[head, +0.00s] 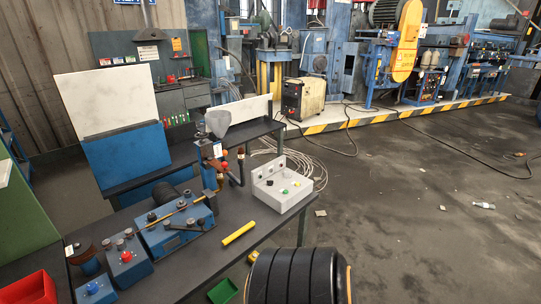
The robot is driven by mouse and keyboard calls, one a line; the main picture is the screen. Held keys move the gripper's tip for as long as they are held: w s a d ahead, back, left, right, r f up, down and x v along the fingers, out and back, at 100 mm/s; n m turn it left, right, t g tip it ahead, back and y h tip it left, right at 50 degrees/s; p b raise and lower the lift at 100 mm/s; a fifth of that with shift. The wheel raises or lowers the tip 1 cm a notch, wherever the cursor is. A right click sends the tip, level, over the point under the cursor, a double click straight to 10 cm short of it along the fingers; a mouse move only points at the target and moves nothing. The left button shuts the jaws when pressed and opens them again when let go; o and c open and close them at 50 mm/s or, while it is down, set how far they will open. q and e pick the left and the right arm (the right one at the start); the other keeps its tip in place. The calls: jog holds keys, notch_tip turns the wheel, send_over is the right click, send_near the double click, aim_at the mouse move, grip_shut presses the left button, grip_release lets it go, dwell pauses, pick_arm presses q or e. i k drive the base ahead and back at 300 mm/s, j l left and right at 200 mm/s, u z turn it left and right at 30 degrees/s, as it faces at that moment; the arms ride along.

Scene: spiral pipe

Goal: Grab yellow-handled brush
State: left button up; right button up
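A short yellow cylindrical bar (238,233), which may be the brush's handle, lies slantwise near the right edge of the dark workbench (215,262). No bristles can be made out on it. It lies between the blue machine block and the light grey control box. Neither of my grippers is in view.
The blue machine block (174,232) stands left of the yellow bar, and the grey control box (281,184) stands right of it. A black ribbed round object (298,277) is at bottom centre. A red bin (30,290) is at lower left. Open floor lies right.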

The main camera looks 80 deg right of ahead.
aim_at(247, 228)
jog(key=k+z, duration=0.1)
jog(key=z, duration=1.95)
